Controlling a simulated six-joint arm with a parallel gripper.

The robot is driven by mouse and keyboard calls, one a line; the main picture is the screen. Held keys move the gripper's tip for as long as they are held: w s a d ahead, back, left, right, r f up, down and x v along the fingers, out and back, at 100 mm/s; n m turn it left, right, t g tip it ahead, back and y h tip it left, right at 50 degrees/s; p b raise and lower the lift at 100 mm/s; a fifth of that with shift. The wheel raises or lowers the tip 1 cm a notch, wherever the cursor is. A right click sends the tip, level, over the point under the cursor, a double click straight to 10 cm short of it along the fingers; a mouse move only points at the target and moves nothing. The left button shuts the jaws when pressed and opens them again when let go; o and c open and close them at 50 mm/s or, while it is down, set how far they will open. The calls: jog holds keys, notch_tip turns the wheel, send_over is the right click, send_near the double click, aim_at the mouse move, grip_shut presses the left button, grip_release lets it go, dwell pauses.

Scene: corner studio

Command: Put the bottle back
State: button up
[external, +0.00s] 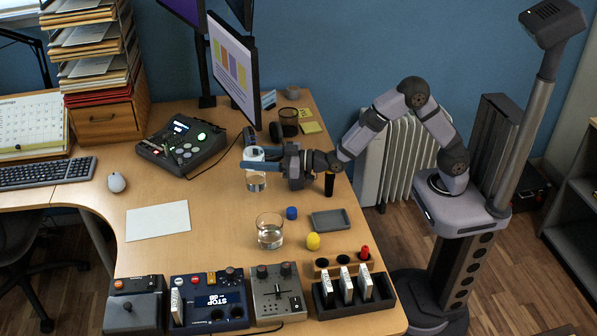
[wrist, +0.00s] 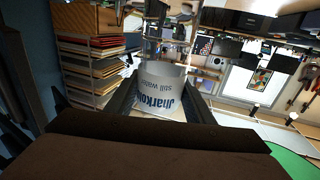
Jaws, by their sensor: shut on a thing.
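A small blue cap-like piece (external: 292,213) lies right of the glass. A grey flat tray (external: 331,220) lies empty further right.
A yellow knob-like piece (external: 313,242) and a wooden holder (external: 340,263) with a red piece stand near the front right edge. Control boxes (external: 209,300) line the front. A console (external: 183,146) stands behind left. White paper (external: 158,221) lies left, with bare desk around it.

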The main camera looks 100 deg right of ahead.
aim_at(254, 176)
jog(key=shift+f, duration=3.4)
jog(key=shift+f+b, duration=0.15)
jog(key=shift+b, duration=0.15)
jog(key=o, duration=1.3)
